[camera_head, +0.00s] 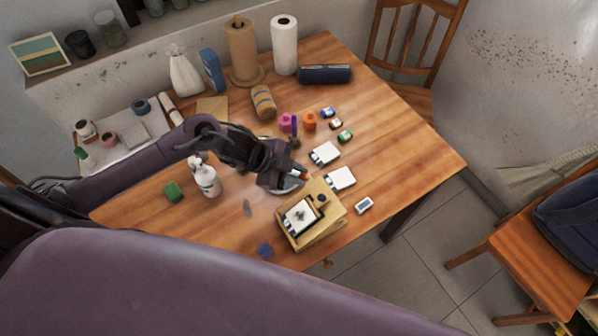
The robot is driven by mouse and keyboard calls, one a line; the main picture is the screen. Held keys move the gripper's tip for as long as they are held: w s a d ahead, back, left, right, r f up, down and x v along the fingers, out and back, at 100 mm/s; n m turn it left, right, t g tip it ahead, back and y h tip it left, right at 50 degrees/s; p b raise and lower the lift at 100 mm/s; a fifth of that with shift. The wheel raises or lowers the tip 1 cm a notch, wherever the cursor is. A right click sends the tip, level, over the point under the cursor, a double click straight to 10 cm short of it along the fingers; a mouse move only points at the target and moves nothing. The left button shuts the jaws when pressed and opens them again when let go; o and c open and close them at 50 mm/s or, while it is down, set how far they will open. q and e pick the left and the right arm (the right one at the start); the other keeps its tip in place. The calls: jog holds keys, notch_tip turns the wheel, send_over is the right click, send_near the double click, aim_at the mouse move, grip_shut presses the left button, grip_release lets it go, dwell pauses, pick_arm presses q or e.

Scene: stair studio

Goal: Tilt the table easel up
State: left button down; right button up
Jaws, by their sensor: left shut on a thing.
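The table easel (328,213) is a light wooden box near the front edge of the table. A small white canvas (300,216) with a dark mark lies on its board, and a small dark round thing sits beside the canvas. The board looks slightly raised over its base, but the exact angle is hard to tell from above. My left gripper (301,177) reaches in from the left and is shut at the easel's far edge. Its fingers partly hide the grip point and a pale dish behind them. My right gripper is not in view.
White pads (341,178) and small paint jars (345,136) lie beyond the easel. A white bottle (205,178) and green sponge (173,191) stand to the left. Paper rolls (285,45) line the back.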

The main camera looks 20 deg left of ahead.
pick_arm(q)
jog(key=shift+s+a, duration=0.2)
jog(key=shift+s, duration=0.05)
dwell(0.4)
jog(key=c, duration=1.3)
grip_release()
jog(key=shift+s, duration=0.15)
jog(key=shift+a+r, duration=0.1)
jog(key=shift+r, duration=0.05)
jog(key=v, duration=0.7)
jog(key=shift+a+r+b, duration=0.2)
jog(key=shift+b, duration=0.25)
jog(key=shift+s, duration=0.1)
